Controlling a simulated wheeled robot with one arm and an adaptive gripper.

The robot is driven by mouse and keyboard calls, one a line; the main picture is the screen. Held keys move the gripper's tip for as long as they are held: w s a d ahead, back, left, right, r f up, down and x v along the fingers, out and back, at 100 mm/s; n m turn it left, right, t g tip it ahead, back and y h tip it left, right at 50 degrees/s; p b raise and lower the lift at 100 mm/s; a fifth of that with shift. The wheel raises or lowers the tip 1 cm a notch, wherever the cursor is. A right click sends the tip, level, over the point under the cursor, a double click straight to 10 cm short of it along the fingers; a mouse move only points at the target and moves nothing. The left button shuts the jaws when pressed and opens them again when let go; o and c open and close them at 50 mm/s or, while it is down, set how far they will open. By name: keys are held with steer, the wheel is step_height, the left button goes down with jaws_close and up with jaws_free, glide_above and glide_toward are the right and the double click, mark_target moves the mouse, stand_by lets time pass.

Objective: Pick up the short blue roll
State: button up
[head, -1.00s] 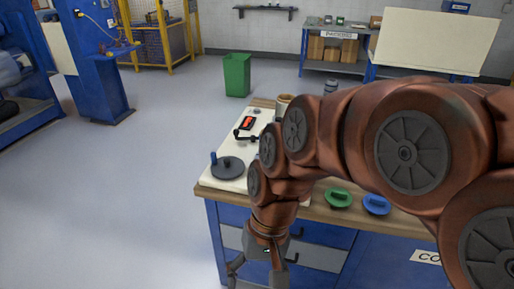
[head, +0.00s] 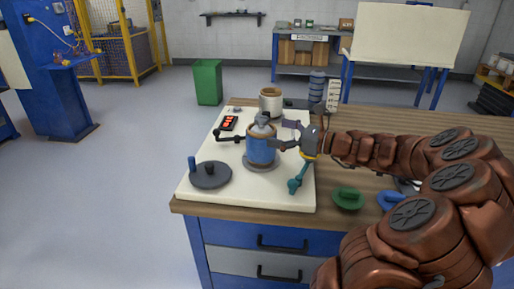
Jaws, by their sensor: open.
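A short blue roll (head: 261,150) with a grey top stands upright on a round grey base on the white board, in the middle of the head view. My gripper (head: 283,146) reaches in from the right at the roll's height. It is open, with its finger ends close against the roll's right side. I cannot tell whether they touch it or whether a finger is hidden behind it.
On the white board (head: 205,200) are a grey disc with a blue knob (head: 210,174), a black crank (head: 230,138) and a teal lever (head: 298,180). A cream roll (head: 270,101) stands behind. Green (head: 348,198) and blue (head: 391,200) handled discs lie right, near my arm.

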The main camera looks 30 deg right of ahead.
mark_target(269, 130)
steer(key=shift+m+t+h, duration=0.3)
steer(key=shift+m+t, duration=0.1)
steer(key=shift+m, duration=0.3)
steer(key=w, duration=0.2)
steer(key=w+f, duration=0.2)
steer(key=w, duration=0.1)
steer(key=shift+w+a, duration=0.15)
steer(key=shift+w, duration=0.15)
steer(key=shift+x, duration=0.8)
steer(key=shift+r, duration=0.1)
steer(key=shift+c, duration=0.3)
steer(key=c, duration=1.4)
